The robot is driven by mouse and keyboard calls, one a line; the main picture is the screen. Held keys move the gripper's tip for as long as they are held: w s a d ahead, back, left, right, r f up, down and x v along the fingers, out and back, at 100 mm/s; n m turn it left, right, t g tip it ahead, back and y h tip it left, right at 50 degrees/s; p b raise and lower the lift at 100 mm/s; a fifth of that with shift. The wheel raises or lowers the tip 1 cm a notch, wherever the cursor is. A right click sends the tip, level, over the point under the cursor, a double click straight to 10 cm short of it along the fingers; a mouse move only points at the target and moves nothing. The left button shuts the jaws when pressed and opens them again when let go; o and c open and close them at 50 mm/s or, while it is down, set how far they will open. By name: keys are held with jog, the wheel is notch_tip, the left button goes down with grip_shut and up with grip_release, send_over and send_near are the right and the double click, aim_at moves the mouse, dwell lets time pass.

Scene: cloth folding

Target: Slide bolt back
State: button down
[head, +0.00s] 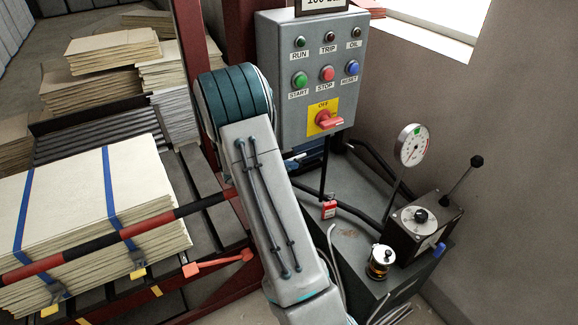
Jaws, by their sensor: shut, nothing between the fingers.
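An orange-red bar with a small knob at its right end (218,262) lies across the front rail of the stack's frame, left of my arm. It looks like a bolt, but I cannot be sure. A red-and-black striped bar (120,233) runs across the front of the strapped stack, and its right end passes behind my arm. My arm crosses the middle of the picture and leaves at the bottom edge. My gripper is out of view, so its place relative to the bolt cannot be seen.
A strapped stack of cream sheets (85,205) fills the left. A grey control box (310,85) with buttons and a red switch stands behind my arm. At right, a grey bench (350,250) carries a red padlock (329,210), a dial gauge (412,145) and a lever box (425,225).

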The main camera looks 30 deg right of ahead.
jog(key=v, duration=1.4)
jog(key=shift+b, duration=0.45)
jog(key=s+a+r+m+y, duration=0.3)
jog(key=s+a+m+y, duration=0.1)
jog(key=s+m, duration=0.2)
jog(key=s+a+r+m+t+y, duration=0.1)
jog(key=s+a+r+m+y, duration=0.2)
jog(key=s, duration=0.6)
jog(key=s+a+r+m+t+y, duration=0.1)
jog(key=s+a+r+m+y, duration=0.2)
jog(key=s+a+m+y, duration=0.2)
jog(key=s+a+m, duration=0.2)
jog(key=s+m, duration=0.1)
jog(key=m, duration=0.1)
jog(key=shift+s+a+r+m+y, duration=0.2)
jog(key=shift+m+y, duration=0.1)
jog(key=shift+m, duration=0.1)
jog(key=shift+a, duration=0.15)
